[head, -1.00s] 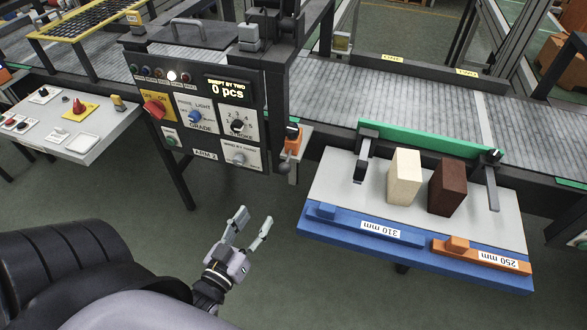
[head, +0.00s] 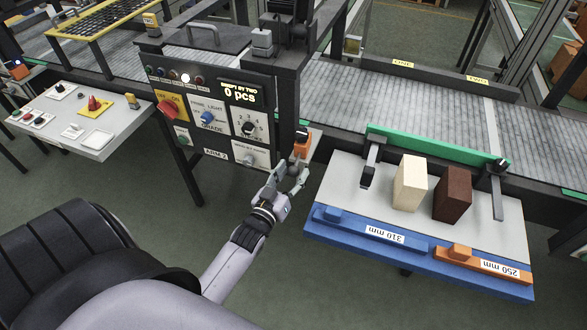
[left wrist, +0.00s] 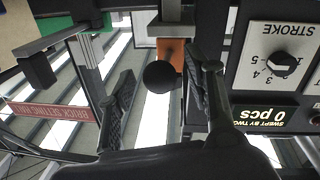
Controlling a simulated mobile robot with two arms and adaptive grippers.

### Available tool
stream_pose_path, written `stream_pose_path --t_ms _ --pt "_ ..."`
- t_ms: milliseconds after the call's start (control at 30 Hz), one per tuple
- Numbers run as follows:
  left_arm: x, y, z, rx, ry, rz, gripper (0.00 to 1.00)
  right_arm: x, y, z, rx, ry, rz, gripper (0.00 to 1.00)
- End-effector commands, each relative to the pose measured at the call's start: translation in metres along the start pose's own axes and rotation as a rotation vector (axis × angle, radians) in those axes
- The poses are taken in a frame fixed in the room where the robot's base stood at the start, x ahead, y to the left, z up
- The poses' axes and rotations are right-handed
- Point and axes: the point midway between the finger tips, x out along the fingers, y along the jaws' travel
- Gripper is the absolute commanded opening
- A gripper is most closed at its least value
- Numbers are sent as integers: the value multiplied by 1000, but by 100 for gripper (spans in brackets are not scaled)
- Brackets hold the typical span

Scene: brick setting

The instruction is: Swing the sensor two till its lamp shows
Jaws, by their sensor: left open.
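An orange sensor-like unit with a black top (head: 302,146) is mounted at the right edge of the control panel; I take it for sensor two, but I cannot read a label on it. It also shows as an orange bracket (left wrist: 170,56) in the left wrist view, with a round black knob (left wrist: 160,77) in front. My left gripper (head: 289,174) is open just below the unit in the head view. In the left wrist view its fingers (left wrist: 165,92) stand apart either side of the knob, apparently without gripping it. No lit lamp on the unit is visible. My right gripper is not in view.
The control panel (head: 193,140) reads "SWEPT BY TWO 0 pcs", with a white lamp lit above its switches. To the right, a blue-edged table (head: 335,190) holds a cream brick (head: 410,183) and a dark brown brick (head: 452,193). A conveyor (head: 340,95) runs behind.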

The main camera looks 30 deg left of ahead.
Motion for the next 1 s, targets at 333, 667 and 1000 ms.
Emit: stream_pose_path --t_ms 333,667,1000 --pt "12 0 0 0 -1 0 47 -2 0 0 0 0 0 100" --pt "12 0 0 0 0 0 32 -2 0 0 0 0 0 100" --pt "12 0 0 0 0 0 9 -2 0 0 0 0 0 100"
